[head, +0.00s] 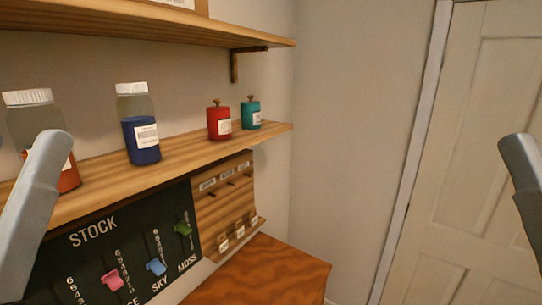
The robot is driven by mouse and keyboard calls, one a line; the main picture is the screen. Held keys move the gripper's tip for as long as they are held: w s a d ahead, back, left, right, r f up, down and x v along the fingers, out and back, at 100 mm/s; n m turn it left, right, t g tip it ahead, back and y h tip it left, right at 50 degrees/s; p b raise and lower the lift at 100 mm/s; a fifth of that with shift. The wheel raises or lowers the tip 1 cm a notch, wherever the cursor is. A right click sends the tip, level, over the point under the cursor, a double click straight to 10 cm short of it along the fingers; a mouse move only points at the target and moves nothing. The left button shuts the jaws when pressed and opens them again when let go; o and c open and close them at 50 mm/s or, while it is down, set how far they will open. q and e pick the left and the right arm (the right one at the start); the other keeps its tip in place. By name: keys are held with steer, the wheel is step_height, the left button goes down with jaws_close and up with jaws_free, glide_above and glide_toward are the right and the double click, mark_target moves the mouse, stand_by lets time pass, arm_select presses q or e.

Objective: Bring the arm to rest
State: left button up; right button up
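A grey link of my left arm (36,205) stands tilted at the left edge of the head view, in front of the shelf and part of the orange jar. A grey link of my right arm (523,175) shows at the right edge, in front of the door. Neither gripper's fingers are in the frame, so I cannot see whether they hold anything.
A wooden shelf (195,158) bears an orange jar (70,178), a blue jar (142,140), a red canister (219,122) and a teal canister (251,115). Below are a stock board (130,235), a peg board (225,215) and a wooden surface (265,275). A door (480,180) stands right.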

arm_select(q)
step_height(320, 180, up, 18)
steer(key=p, duration=1.5)
arm_select(e)
step_height(320, 180, up, 18)
arm_select(q)
steer(key=shift+a+y, duration=0.1)
steer(key=shift+y, duration=0.2)
